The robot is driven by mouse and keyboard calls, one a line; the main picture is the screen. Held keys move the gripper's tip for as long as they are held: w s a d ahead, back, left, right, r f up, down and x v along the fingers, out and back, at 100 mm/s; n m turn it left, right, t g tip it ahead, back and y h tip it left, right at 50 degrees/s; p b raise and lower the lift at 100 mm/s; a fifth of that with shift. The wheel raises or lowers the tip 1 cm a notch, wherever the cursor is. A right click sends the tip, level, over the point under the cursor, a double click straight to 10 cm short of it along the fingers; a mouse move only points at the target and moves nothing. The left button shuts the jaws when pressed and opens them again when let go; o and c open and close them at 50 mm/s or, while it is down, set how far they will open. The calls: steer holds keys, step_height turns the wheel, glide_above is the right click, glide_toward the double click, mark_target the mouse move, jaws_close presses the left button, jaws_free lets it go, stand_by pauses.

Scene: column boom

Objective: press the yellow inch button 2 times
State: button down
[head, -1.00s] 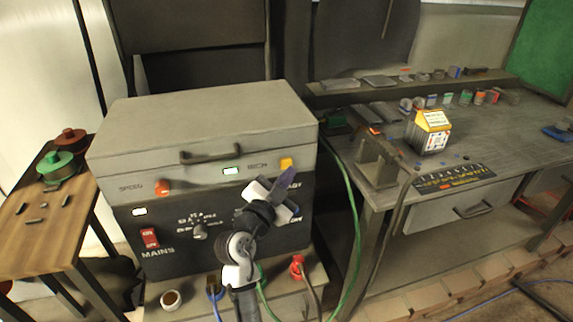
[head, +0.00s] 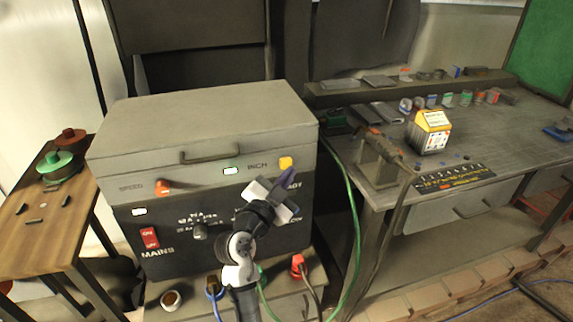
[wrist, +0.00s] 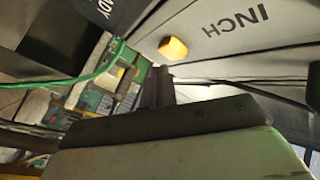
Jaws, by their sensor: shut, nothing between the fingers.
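The yellow inch button (head: 286,162) sits at the upper right of the machine's front panel, just right of the INCH lettering. It also shows in the wrist view (wrist: 173,49), beside the large INCH label. My gripper (head: 287,178) is in front of the panel, its purple fingertips shut and empty, a little below the button in the head view. In the wrist view my fingers (wrist: 158,88) point towards the panel with their tips below the button. I see a gap between fingertips and button in both pictures. The button's face is unobstructed.
An orange speed knob (head: 162,187), a lit white indicator (head: 230,171) and a red mains switch (head: 149,238) share the panel. A green cable (head: 355,220) hangs right of the machine, before the workbench (head: 480,150).

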steer(key=shift+w+f+b, duration=0.1)
steer(key=shift+w+b, duration=0.05)
steer(key=shift+b, duration=0.2)
steer(key=shift+w+a, duration=0.15)
steer(key=shift+w, duration=0.1)
steer(key=shift+w+a+b, duration=0.15)
steer(key=shift+w+b, duration=0.3)
steer(key=shift+b, duration=0.1)
stand_by(0.6)
stand_by(0.3)
steer(key=shift+s+d+b, duration=0.3)
steer(key=shift+s+b, duration=0.05)
steer(key=shift+s, duration=0.5)
steer(key=shift+s+d+b, duration=0.2)
steer(key=shift+s+d, duration=0.05)
steer(key=shift+s, duration=0.55)
steer(key=shift+s+d+b, duration=0.2)
steer(key=shift+s+d, duration=0.05)
steer(key=shift+s, duration=0.55)
steer(key=shift+s+d+b, duration=0.2)
steer(key=shift+s+d, duration=0.05)
steer(key=shift+s, duration=0.55)
